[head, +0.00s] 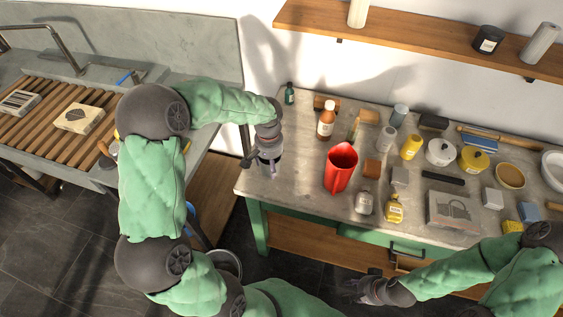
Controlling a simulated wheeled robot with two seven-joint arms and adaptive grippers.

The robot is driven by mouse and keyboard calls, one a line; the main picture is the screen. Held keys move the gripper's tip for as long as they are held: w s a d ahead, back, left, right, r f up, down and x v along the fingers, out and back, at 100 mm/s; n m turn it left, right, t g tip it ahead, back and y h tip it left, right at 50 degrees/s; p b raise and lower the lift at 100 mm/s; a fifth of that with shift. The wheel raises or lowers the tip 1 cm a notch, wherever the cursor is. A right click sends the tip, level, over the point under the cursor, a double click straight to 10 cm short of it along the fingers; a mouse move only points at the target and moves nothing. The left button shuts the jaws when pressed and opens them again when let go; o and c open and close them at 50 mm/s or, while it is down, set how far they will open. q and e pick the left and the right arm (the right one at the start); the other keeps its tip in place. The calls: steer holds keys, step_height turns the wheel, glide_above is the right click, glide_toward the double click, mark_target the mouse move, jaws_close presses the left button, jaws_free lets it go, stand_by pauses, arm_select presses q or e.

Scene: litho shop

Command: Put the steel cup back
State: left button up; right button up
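My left gripper (270,165) points down over the left end of the grey worktable (254,184). A small greyish, shiny form shows at its fingers. It may be the steel cup, but gripper and form overlap and I cannot tell whether the fingers are closed on it. No other steel cup is clear to me. My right gripper (356,287) is low in front of the table, apart from the things on it. It looks empty, but its finger gap is too small to read.
A red jug (341,168), a brown bottle (326,121) and a small green bottle (289,94) stand near my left gripper. Several jars, tins and blocks crowd the table's middle and right. A wooden shelf (420,46) hangs above. A sink with wooden slats (52,118) is at left.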

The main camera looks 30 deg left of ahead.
arm_select(q)
steer(key=w+f, duration=0.4)
steer(key=w, duration=0.1)
steer(key=w+a+f+b, duration=0.1)
steer(key=w+f, duration=0.2)
steer(key=shift+w, duration=0.25)
steer(key=shift+w+f, duration=0.25)
steer(key=shift+f, duration=0.2)
steer(key=shift+a+f+b, duration=0.1)
steer(key=shift+f+b, duration=0.35)
steer(key=shift+f, duration=1)
steer(key=shift+f, duration=0.15)
steer(key=o, duration=1.3)
steer(key=shift+c, duration=0.2)
